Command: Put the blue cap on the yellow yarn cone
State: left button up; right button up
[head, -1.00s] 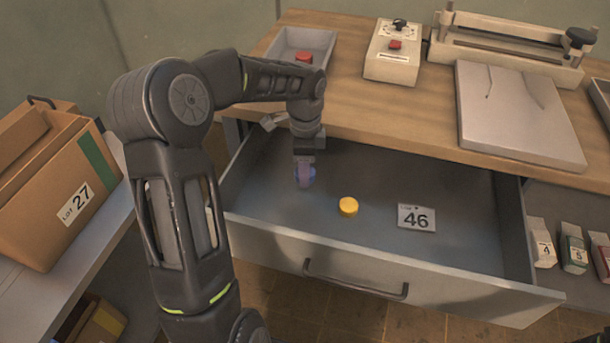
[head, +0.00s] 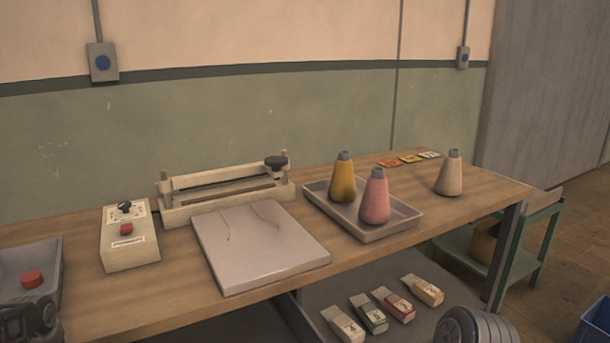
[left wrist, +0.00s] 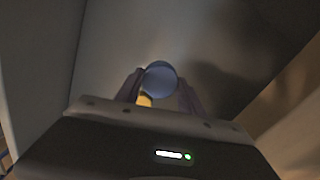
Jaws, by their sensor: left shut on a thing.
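In the left wrist view my left gripper (left wrist: 160,92) is shut on the blue cap (left wrist: 160,79), which sits between the two fingertips. A bit of yellow (left wrist: 144,101) shows just below the cap there, beside the left finger. In the head view the yellow yarn cone (head: 343,181) stands upright in a shallow grey tray (head: 392,229) on the bench, with a bare grey tip. The head view does not show my left gripper; only a dark part of my arm shows at its lower left corner. My right gripper is in neither view.
A pink cone (head: 375,200) stands in the same tray, close in front and right. A cream cone (head: 449,174) stands on the bench (head: 480,203) farther right. A grey plate (head: 258,246), a press frame (head: 222,198) and a control box (head: 128,240) lie left.

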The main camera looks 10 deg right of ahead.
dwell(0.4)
pick_arm(q)
jog(key=d+f+n+p, duration=0.1)
jog(key=d+n, duration=0.1)
jog(key=d, duration=0.1)
jog(key=d+f+n+p, duration=0.1)
jog(key=d+n+p, duration=0.1)
jog(key=d, duration=0.1)
jog(key=w+d+f+n+p, duration=0.1)
jog(key=d+n, duration=0.1)
jog(key=d, duration=0.1)
jog(key=shift+f, duration=0.3)
jog(key=d+f+n+p, duration=0.1)
jog(key=d, duration=0.1)
jog(key=d+f+n, duration=0.1)
jog(key=d+n, duration=0.1)
jog(key=d, duration=0.1)
jog(key=d+n+p, duration=0.1)
jog(key=d, duration=0.1)
jog(key=shift+s+d+f+n+p, duration=0.25)
jog(key=shift+s+f+n+p, duration=0.05)
jog(key=shift+s+f+n, duration=0.1)
jog(key=shift+s+d+f+n, duration=0.1)
jog(key=shift+d+f+n, duration=0.2)
jog(key=shift+d, duration=0.15)
jog(key=shift+r, duration=0.1)
